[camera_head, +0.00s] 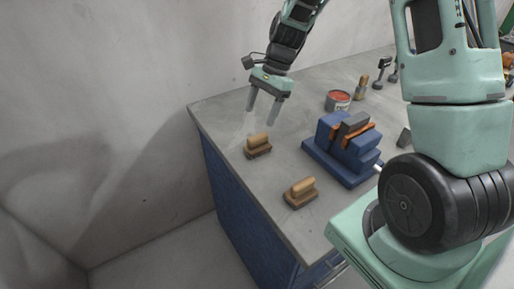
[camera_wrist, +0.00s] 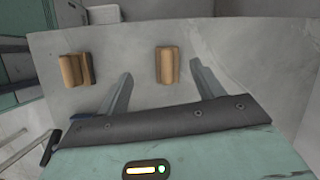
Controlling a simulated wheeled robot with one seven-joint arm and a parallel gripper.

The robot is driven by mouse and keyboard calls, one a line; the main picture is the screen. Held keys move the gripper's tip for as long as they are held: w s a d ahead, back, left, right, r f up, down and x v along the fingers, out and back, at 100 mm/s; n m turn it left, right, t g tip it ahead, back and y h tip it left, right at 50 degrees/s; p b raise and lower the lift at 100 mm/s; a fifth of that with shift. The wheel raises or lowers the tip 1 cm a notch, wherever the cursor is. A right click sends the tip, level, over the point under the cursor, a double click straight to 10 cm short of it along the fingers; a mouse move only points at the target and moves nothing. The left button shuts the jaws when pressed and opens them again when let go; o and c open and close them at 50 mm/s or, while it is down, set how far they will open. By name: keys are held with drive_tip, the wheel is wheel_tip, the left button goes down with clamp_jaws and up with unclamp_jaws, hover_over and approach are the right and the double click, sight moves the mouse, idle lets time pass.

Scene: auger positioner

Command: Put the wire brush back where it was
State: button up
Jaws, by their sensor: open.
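Two similar wooden-handled brushes lie on the grey bench. One brush (camera_head: 258,146) is near the bench's left edge, with dark bristles showing under its wooden body. The other brush (camera_head: 300,193) is nearer the front edge. I cannot tell for sure which is the wire brush. My gripper (camera_head: 262,116) is open and empty, pointing down above the bench just behind the first brush. In the wrist view one brush (camera_wrist: 168,65) shows between the open fingers, apart from them, and the other brush (camera_wrist: 75,69) lies left of them.
A blue vise (camera_head: 345,150) with orange-edged jaws stands right of the brushes. A red-topped tin (camera_head: 338,100) and a wooden-handled tool (camera_head: 361,88) stand behind it. A faint pale patch (camera_head: 243,130) shows on the bench left of the gripper. The wall runs behind.

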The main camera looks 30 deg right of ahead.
drive_tip(key=s+a+r+n+h, duration=0.1)
drive_tip(key=s+a+r+n, duration=0.1)
drive_tip(key=s+a+n, duration=0.3)
drive_tip(key=s+a+r+n, duration=0.2)
drive_tip(key=a+n, duration=0.1)
drive_tip(key=a, duration=0.4)
drive_tip(key=s+a+r+n+h, duration=0.1)
drive_tip(key=s+a+n, duration=0.3)
drive_tip(key=s+n, duration=0.4)
drive_tip(key=s+a+r+n+h, duration=0.1)
drive_tip(key=s+a+r+n, duration=0.1)
drive_tip(key=s+a+n, duration=0.2)
drive_tip(key=s+n, duration=0.3)
drive_tip(key=s, duration=0.4)
drive_tip(key=shift+s+a+n+h, duration=0.2)
drive_tip(key=shift+s+n+h, duration=0.15)
drive_tip(key=shift+n+h, duration=0.05)
